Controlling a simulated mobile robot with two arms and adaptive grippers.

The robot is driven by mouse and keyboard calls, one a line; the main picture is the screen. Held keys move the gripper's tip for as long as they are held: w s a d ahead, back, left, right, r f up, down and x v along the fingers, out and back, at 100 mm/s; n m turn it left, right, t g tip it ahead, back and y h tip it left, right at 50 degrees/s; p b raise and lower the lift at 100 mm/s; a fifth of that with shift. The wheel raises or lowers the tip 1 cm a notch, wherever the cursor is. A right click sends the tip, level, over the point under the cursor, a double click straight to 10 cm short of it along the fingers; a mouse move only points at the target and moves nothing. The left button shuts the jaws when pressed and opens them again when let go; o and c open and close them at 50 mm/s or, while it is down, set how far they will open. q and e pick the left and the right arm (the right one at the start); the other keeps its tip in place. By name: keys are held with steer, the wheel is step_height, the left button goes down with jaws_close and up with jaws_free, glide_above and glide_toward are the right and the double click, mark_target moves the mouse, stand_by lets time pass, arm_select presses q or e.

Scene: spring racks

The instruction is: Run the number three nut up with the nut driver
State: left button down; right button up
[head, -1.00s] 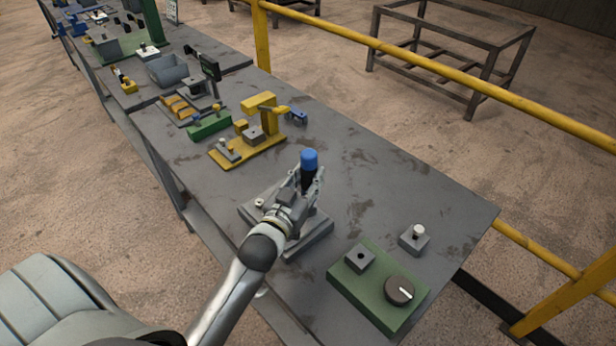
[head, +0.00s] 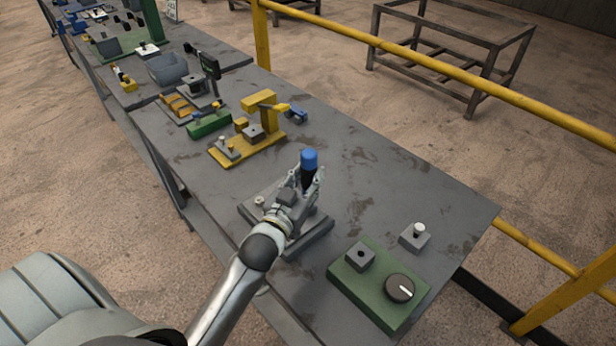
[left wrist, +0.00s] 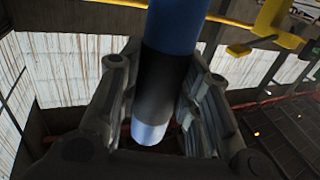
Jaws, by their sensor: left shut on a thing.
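The nut driver (head: 309,170) has a blue top and a black lower grip, and stands roughly upright in my left gripper (head: 307,188). In the left wrist view, its blue part, black band and shiny lower end (left wrist: 165,85) show between the two fingers. My left gripper is shut on it above a grey plate fixture (head: 312,238). A small nut or stud (head: 259,200) shows at the fixture's left corner. The number three nut cannot be made out; my gripper and arm hide much of the plate. My right gripper is not in view.
A green block with a dark knob (head: 400,288) sits at the near right, with a small grey block (head: 414,237) beside it. A yellow fixture (head: 250,140) and a green one (head: 208,124) stand farther back. The bench right of the gripper is clear.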

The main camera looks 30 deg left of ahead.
mark_target(305, 162)
arm_select(q)
steer(key=shift+f, duration=0.65)
stand_by(0.9)
steer(key=shift+r+p, duration=3.4)
steer(key=shift+r, duration=0.45)
